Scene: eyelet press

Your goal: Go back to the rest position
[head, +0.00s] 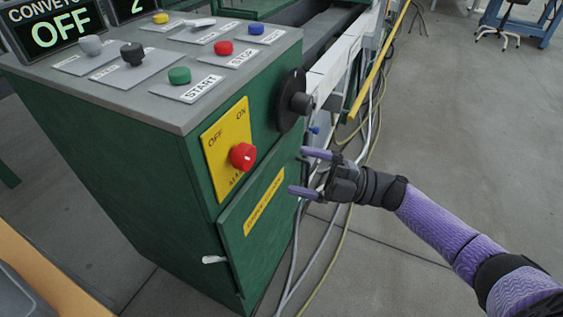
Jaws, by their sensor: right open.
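My right gripper (303,172) is open and empty. Its two purple fingers point left, close to the right edge of the green control cabinet (110,165), below a black rotary knob (300,103). I cannot tell whether a fingertip touches the cabinet. My purple right arm reaches in from the lower right. My left gripper is not in view.
A red main switch (243,156) sits on a yellow OFF/ON plate. Coloured buttons, including green START (179,75), are on the cabinet's top. A small handle (214,259) sticks out low. Cables (330,235) run on the floor behind the gripper.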

